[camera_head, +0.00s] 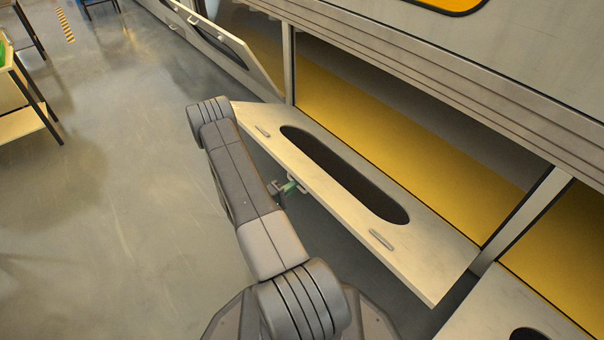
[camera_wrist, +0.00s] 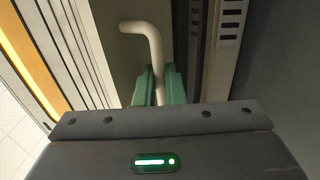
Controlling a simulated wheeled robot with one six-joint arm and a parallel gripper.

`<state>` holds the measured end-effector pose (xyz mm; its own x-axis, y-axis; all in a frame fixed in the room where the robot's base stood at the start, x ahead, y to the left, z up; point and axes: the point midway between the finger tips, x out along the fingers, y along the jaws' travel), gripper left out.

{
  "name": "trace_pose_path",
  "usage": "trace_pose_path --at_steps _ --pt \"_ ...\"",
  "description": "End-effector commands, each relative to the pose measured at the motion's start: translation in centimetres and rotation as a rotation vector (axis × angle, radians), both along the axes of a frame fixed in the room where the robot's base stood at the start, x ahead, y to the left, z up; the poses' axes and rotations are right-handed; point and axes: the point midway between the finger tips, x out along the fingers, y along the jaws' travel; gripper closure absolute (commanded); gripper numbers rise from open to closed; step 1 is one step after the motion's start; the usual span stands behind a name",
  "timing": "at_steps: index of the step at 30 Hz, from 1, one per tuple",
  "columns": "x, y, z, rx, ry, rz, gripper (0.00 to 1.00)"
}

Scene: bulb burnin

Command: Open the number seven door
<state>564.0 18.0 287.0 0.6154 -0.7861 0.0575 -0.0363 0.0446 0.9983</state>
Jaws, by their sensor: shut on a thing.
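A pale door panel (camera_head: 265,120) with a dark oval cutout is swung down and outward from a long grey cabinet, so the yellow interior behind it shows. No number is readable on it, so I cannot tell whether it is door seven. My gripper (camera_head: 290,187) is at the panel's outer edge, near its middle. In the wrist view, the green fingertips of my gripper (camera_wrist: 160,85) are shut on a pale bent bar handle (camera_wrist: 150,35). The handle's lower part is hidden between the fingers.
Another lowered panel (camera_head: 490,310) lies at the lower right, and a partly open one (camera_head: 240,55) at the upper left. A cabinet post (camera_head: 530,215) stands at the door's right end. The grey floor (camera_head: 130,210) to the left is clear, with a table (camera_head: 25,122) at the far left.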

Motion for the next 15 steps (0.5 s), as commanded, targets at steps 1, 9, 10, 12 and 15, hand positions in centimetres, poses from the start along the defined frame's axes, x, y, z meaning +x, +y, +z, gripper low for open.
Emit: trace_pose_path --at_steps 1,9,10,12,15 --pt "-0.2 0.0 -1.7 -0.017 -0.009 -0.001 1.0" --pt "-1.0 0.9 -5.7 -0.106 -0.079 -0.004 1.0" --pt "-1.1 1.0 -6.1 -0.113 -0.084 -0.004 1.0" --pt "-1.2 1.1 -6.8 -0.129 -0.096 -0.004 1.0" --pt "-1.3 1.3 -7.6 -0.147 -0.111 -0.004 1.0"
